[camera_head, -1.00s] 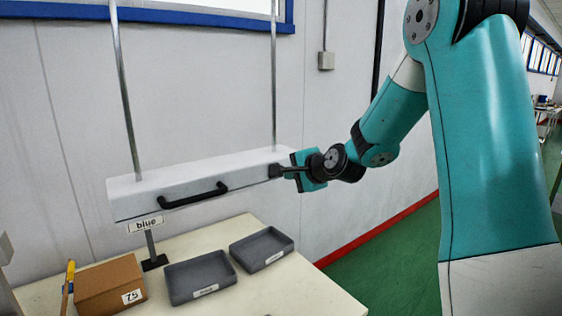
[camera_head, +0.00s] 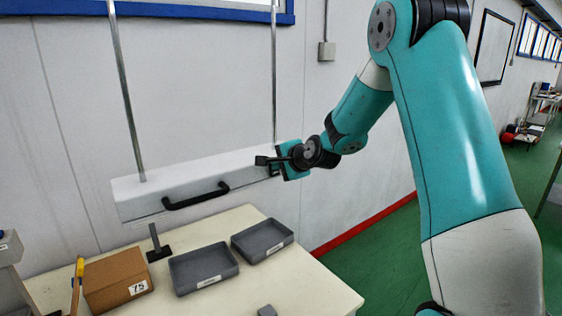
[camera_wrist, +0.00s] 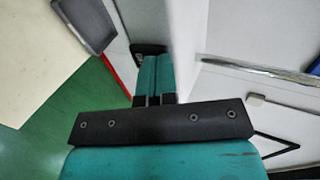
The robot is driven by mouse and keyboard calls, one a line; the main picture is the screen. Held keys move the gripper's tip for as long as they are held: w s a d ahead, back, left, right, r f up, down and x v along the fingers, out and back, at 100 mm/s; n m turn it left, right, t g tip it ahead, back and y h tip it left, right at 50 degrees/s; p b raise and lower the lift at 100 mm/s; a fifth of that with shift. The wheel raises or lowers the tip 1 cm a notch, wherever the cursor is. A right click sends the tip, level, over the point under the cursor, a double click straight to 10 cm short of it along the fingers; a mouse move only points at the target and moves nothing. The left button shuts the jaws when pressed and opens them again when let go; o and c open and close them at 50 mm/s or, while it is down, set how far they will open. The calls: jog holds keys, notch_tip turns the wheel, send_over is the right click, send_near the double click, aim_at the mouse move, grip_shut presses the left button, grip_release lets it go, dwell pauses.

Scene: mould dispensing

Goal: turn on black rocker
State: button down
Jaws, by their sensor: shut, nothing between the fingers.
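A white box (camera_head: 190,180) with a black handle (camera_head: 197,195) stands against the wall above the table, with two metal rods rising from it. A small black part, which looks like the rocker (camera_wrist: 150,48), shows just beyond my fingertips in the wrist view, beside a pale surface. In the head view the box's right end is partly hidden by my gripper (camera_head: 287,165). In the wrist view my gripper (camera_wrist: 155,66) has its teal fingers together, with nothing between them. I cannot tell whether the tips touch the black part, nor the rocker's position.
The cream table (camera_head: 300,275) below holds two grey trays (camera_head: 203,270) (camera_head: 262,241), a brown carton (camera_head: 117,280) and a black stand (camera_head: 158,252). A grey wall box (camera_head: 327,51) hangs above. Green floor (camera_head: 385,245) is open to the right.

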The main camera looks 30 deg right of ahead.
jog(key=shift+r+p, duration=0.55)
jog(key=shift+r, duration=0.15)
jog(key=b+v, duration=0.4)
jog(key=v, duration=0.9)
jog(key=shift+r, duration=0.5)
jog(key=shift+s, duration=0.1)
